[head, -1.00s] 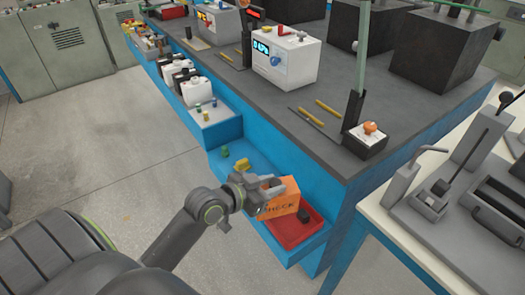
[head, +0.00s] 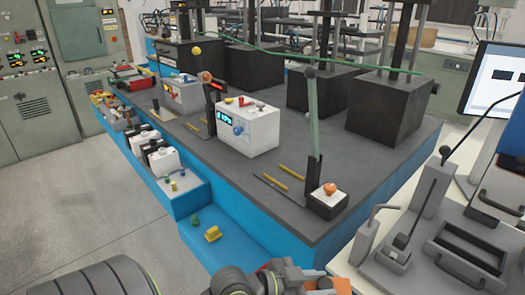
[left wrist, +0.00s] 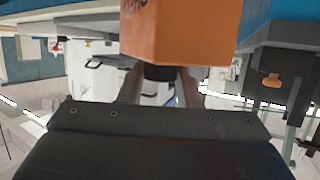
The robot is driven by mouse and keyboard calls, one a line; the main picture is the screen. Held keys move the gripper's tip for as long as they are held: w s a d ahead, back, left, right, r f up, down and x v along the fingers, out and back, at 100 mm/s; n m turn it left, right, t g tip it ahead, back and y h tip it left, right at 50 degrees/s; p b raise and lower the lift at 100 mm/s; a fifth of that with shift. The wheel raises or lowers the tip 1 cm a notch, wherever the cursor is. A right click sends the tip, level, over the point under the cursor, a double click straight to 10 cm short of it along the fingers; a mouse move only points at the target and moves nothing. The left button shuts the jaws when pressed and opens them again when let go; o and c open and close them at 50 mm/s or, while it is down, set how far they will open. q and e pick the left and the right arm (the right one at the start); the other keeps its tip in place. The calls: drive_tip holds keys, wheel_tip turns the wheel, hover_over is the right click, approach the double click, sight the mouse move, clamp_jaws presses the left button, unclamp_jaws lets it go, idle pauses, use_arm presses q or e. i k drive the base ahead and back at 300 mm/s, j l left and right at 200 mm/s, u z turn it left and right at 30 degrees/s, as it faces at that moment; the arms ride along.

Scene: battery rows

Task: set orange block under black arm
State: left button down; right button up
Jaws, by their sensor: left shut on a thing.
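The orange block (head: 325,285) is partly cut off by the bottom edge of the head view. My left gripper (head: 308,279) is at that edge and shut on the block. In the left wrist view, the block (left wrist: 180,30) fills the top centre, beyond the gripper fingers (left wrist: 160,88), with part of its dark lettering showing. A lever arm with a black lower part (head: 313,175), a grey-green shaft and a black knob rises from the bench top, apart from the block. Beside its foot is a dark box with a white top and an orange knob (head: 330,188). My right gripper is not in view.
The grey bench top (head: 235,178) holds a white display box (head: 262,135), yellow sticks (head: 278,169) and large black blocks. A blue ledge (head: 240,250) carries a yellow piece (head: 212,234) and a green piece (head: 195,220). A pale table with grey fixtures (head: 465,260) stands at right.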

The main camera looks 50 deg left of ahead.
sight(200, 126)
drive_tip(key=j+z, duration=0.4)
drive_tip(key=k+j+z, duration=0.15)
drive_tip(key=j+z, duration=0.25)
drive_tip(key=k+j+z, duration=0.15)
drive_tip(key=j+z, duration=0.25)
drive_tip(key=k+j+z, duration=0.2)
drive_tip(key=j+z, duration=0.2)
drive_tip(key=k+j+z, duration=0.25)
drive_tip(key=z, duration=0.15)
drive_tip(key=k+j+z, duration=0.2)
drive_tip(key=z, duration=0.2)
drive_tip(key=k+j+z, duration=0.15)
drive_tip(key=k+z, duration=0.15)
drive_tip(key=k, duration=0.25)
drive_tip(key=k+z, duration=0.25)
drive_tip(key=k, duration=1.65)
drive_tip(key=k+u, duration=0.2)
drive_tip(key=k, duration=0.25)
drive_tip(key=k+j+u, duration=0.2)
drive_tip(key=k, duration=0.2)
drive_tip(key=k+j+u, duration=0.15)
drive_tip(key=k, duration=0.25)
